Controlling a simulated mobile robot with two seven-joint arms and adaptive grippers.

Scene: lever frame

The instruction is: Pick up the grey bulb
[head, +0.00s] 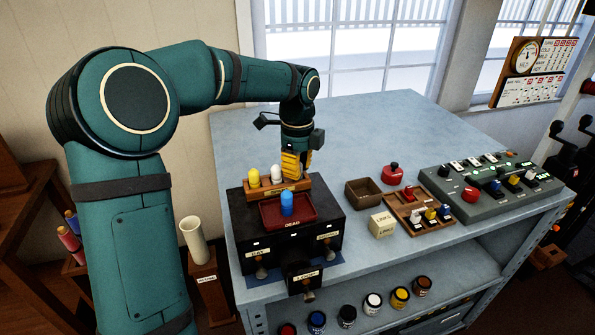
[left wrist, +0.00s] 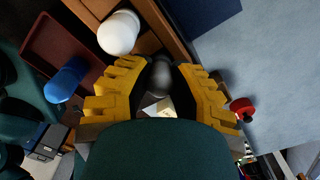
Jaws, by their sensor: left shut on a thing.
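My left gripper (head: 294,165) is over the right end of the wooden bulb rack (head: 268,190). In the left wrist view its yellow fingers (left wrist: 160,88) are shut on the grey bulb (left wrist: 161,72), which sits between them. In the head view the fingers hide the grey bulb. I cannot tell whether it is clear of the rack. A white bulb (head: 276,173) stands in the rack beside the fingers, and a yellow bulb (head: 254,177) stands farther left. My right gripper is not in view.
A blue bulb (head: 287,202) stands in a red tray (head: 310,213) on the black box (head: 240,238) before the rack. To the right are an empty brown box (head: 363,193), a cream block (head: 382,225) and a switch panel (head: 480,205). The table's back is clear.

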